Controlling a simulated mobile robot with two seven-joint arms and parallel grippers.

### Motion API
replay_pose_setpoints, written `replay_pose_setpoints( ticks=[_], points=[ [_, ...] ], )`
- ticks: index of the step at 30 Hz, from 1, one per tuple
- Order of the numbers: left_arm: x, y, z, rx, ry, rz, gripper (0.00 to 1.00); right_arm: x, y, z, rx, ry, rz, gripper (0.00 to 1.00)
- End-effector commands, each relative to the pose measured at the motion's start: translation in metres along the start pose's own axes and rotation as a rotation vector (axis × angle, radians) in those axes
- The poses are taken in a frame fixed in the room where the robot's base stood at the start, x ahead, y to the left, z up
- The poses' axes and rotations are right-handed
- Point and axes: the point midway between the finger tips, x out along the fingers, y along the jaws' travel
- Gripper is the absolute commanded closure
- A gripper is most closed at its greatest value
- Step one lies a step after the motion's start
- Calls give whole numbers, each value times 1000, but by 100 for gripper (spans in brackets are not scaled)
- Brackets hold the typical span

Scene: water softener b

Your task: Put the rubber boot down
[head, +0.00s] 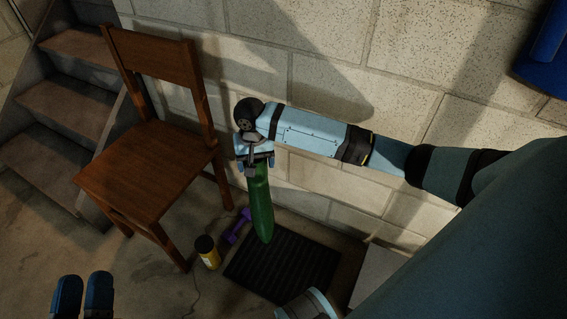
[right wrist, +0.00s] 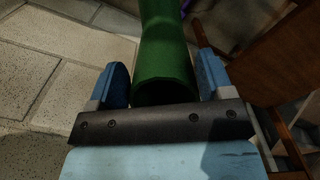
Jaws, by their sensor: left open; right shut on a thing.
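The green rubber boot (head: 262,205) hangs upright below my right gripper (head: 257,162) in the head view. My right gripper is shut on its upper part. In the right wrist view the boot (right wrist: 165,50) lies between the two blue fingers, with its dark opening towards the gripper's base. The boot's lower end overlaps the upper left part of the black mat (head: 290,262) in the head view; I cannot tell whether it touches. My left gripper (head: 83,293) is at the bottom left, its two blue fingers apart and nothing between them.
A purple dumbbell (head: 237,227) and a yellow can with a dark lid (head: 207,252) stand on the floor just left of the mat. A wooden chair (head: 150,165) is further left, before stairs (head: 65,95). A block wall (head: 330,85) runs behind my right arm.

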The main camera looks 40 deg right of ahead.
Motion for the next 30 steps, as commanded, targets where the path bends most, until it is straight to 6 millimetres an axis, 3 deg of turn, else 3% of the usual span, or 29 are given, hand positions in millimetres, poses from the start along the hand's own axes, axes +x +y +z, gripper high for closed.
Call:
replay_pose_setpoints(
  ticks=[1,6,18,24,30],
  points=[
    [0,0,-1,0,1,0,57,17,8,4,47,-7,2,78],
    [0,0,-2,1,5,0,57,64,34,15,204,-6,3,78],
    [0,0,-4,1,14,-1,57,164,115,54,534,-5,4,78],
    [0,1,-4,1,15,-1,57,191,145,71,629,-1,2,78],
    [-1,0,2,-2,8,-1,57,209,156,76,660,0,0,78]
  ],
)
